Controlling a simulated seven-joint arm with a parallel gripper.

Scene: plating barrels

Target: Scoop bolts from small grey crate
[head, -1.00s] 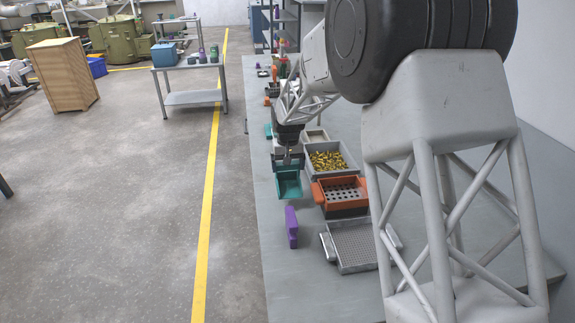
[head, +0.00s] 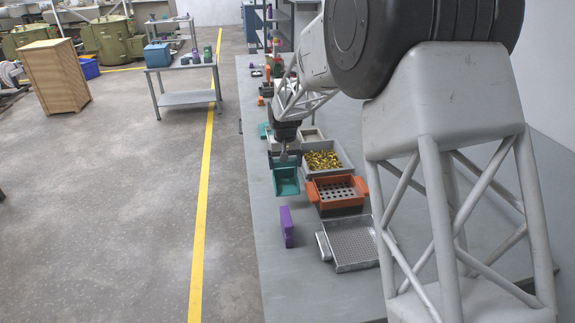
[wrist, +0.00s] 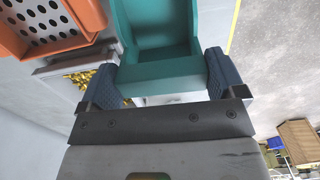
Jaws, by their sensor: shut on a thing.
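My gripper (head: 285,158) is shut on a teal scoop (head: 286,182); the wrist view shows the scoop (wrist: 158,40) between the two blue fingers (wrist: 165,85). The scoop is empty as far as its inside shows. It is left of the small grey crate (head: 345,169), which holds many brass-coloured bolts (head: 323,160). In the wrist view part of the crate's rim (wrist: 62,66) and some bolts (wrist: 80,82) show at the left, partly hidden by my gripper. The scoop is apart from the crate.
An orange perforated basket (head: 366,188) stands just in front of the crate. A metal mesh tray (head: 353,248) lies nearer. A purple block (head: 286,226) stands at the left table edge. A pale container (head: 312,137) is behind the crate. The table right of the crate is clear.

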